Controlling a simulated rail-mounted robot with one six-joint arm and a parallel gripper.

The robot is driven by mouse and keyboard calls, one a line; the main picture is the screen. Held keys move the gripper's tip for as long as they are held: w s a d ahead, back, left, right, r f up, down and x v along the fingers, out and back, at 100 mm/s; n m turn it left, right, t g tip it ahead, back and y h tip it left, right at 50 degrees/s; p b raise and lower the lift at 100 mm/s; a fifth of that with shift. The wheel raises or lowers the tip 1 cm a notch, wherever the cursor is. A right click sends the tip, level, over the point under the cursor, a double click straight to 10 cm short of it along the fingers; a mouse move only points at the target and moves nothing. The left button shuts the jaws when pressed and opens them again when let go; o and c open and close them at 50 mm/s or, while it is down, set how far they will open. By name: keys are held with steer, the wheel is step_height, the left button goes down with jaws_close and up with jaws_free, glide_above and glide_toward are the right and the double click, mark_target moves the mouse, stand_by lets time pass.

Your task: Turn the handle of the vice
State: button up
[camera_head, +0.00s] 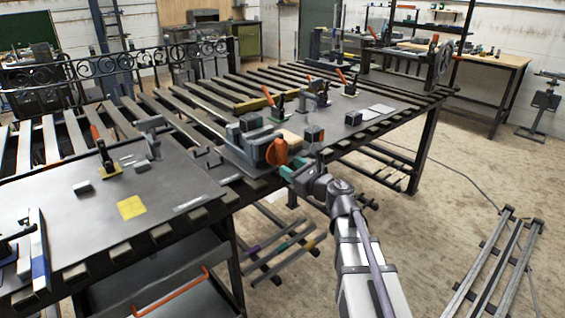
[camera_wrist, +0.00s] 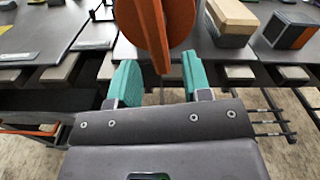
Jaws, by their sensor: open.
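The vice (camera_head: 248,143) is a grey-blue block at the front edge of the slatted work table. Its orange handle (camera_head: 277,152) faces the aisle. In the wrist view the handle (camera_wrist: 153,28) is an orange disc with a raised upright bar, cut off by the top edge. My gripper (camera_head: 288,171) is open, with its teal fingers just in front of the handle. In the wrist view my gripper (camera_wrist: 158,70) has its fingertips on either side of the bar's lower end, with visible gaps. I cannot tell whether the bar lies between them in depth. The vice body is mostly hidden there.
A wood-topped block (camera_wrist: 223,20) and a dark block with orange sides (camera_wrist: 290,30) stand on the table right of the handle. Toggle clamps, one of them red-handled (camera_head: 103,150), stand on the table plates. Metal rails (camera_head: 490,265) lie on the open floor at right.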

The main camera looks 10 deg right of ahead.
steer(key=v, duration=0.5)
steer(key=shift+s+d, duration=0.1)
steer(key=shift+s, duration=0.05)
steer(key=shift+r, duration=0.1)
